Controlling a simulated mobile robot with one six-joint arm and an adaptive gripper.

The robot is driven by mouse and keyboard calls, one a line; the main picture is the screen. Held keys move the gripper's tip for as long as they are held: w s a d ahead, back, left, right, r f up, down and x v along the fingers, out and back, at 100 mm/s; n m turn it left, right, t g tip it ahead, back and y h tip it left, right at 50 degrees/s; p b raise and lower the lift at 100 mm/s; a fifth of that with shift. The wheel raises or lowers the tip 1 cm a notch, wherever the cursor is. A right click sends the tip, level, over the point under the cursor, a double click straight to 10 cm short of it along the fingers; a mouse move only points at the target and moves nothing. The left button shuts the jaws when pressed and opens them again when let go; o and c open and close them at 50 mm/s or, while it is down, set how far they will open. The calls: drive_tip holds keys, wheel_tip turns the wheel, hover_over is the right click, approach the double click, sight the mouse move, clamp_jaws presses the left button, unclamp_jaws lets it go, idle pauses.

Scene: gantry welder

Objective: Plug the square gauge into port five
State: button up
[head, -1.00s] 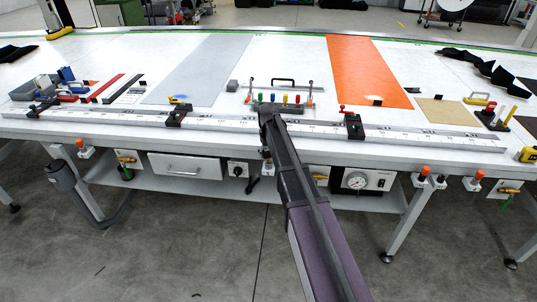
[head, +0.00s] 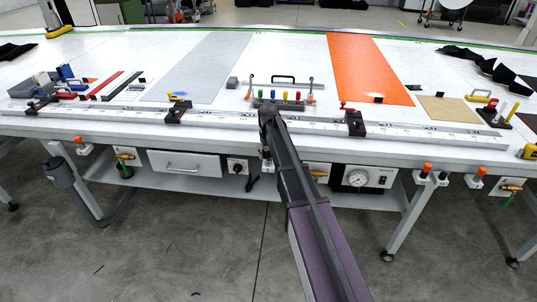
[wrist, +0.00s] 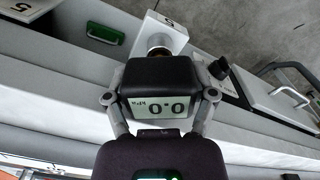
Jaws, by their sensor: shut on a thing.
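The square gauge (wrist: 160,92) is a dark, rounded box in the wrist view, with a pale display reading 0.0 kPa upside down. My gripper (wrist: 160,101) is shut on it, one finger on each side. The gauge's far edge overlaps the fitting in the picture. Its connecting end is hidden, so I cannot tell whether they touch. In the head view my arm hides the gripper and gauge at the bench's front edge.
A black knob (wrist: 219,68) sits close right of the gauge in the wrist view. A white drawer with a handle (head: 184,170) and a gauge box (head: 362,179) hang under the bench. A long rail (head: 225,119) runs along the bench top near its front edge.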

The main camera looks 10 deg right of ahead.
drive_tip(key=shift+f, duration=0.2)
drive_tip(key=o, duration=1.1)
drive_tip(key=shift+r, duration=0.15)
